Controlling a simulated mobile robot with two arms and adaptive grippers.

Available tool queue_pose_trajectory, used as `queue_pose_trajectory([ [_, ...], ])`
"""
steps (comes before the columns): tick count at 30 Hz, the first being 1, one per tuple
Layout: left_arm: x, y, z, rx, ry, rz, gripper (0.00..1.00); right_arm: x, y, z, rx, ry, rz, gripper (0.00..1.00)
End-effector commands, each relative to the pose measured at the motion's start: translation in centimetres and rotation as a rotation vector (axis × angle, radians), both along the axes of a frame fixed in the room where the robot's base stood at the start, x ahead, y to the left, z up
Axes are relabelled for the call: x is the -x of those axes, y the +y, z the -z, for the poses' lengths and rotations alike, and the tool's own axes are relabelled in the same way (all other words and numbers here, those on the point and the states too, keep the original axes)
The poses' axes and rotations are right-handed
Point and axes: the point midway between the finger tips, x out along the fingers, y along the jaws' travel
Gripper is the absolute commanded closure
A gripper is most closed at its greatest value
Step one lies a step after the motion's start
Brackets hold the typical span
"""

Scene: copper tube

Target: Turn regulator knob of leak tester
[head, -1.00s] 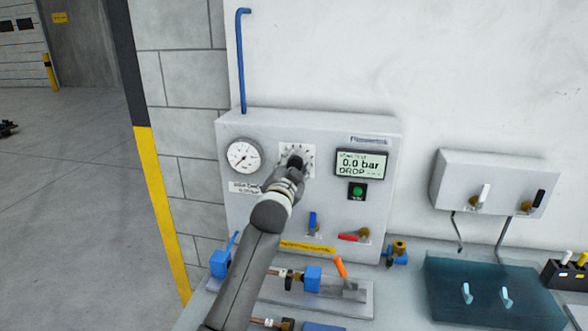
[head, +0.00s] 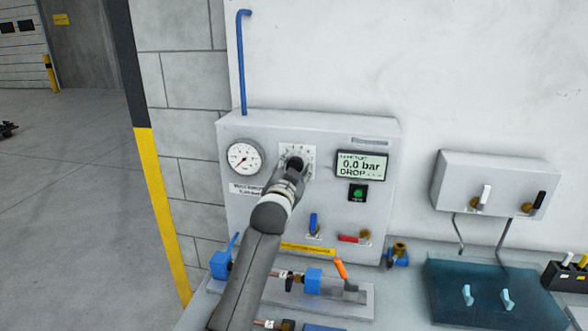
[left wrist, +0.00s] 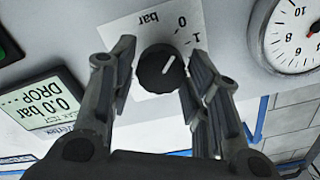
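The leak tester (head: 270,215) is a light grey box against the wall. Its black regulator knob (left wrist: 158,70) sits on a white dial plate marked in bar. In the left wrist view, which is upside down, the knob's white line points roughly toward the 0. My left gripper (head: 293,168) is at the knob, one finger on each side, and looks open with narrow gaps; contact cannot be told. It also shows in the left wrist view (left wrist: 162,60). The display (head: 361,165) reads 0.0 bar DROP. My right gripper is not in view.
A round gauge (head: 243,157) is left of the knob. A green button (head: 357,193), a blue-handled valve (head: 313,224) and a red-handled valve (head: 349,239) are below and right. A grey wall box (head: 490,185) and a teal mat (head: 470,310) stand farther right.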

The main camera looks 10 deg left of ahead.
Motion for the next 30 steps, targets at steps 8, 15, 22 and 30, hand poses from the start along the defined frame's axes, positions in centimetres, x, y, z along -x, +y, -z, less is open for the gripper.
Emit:
queue_pose_trajectory([
  [8,0.0,0.0,-0.1,-0.002,-0.002,0.0,0.4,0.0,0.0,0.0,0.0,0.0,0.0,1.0],
  [15,0.4,0.0,-0.1,-0.002,-0.004,0.0,0.4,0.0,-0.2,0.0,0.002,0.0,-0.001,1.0],
  [22,3.0,0.0,-0.1,-0.002,-0.004,0.001,0.4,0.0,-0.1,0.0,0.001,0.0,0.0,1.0],
  [30,7.5,0.0,-0.1,-0.003,-0.003,0.001,0.4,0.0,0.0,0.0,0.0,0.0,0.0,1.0],
])
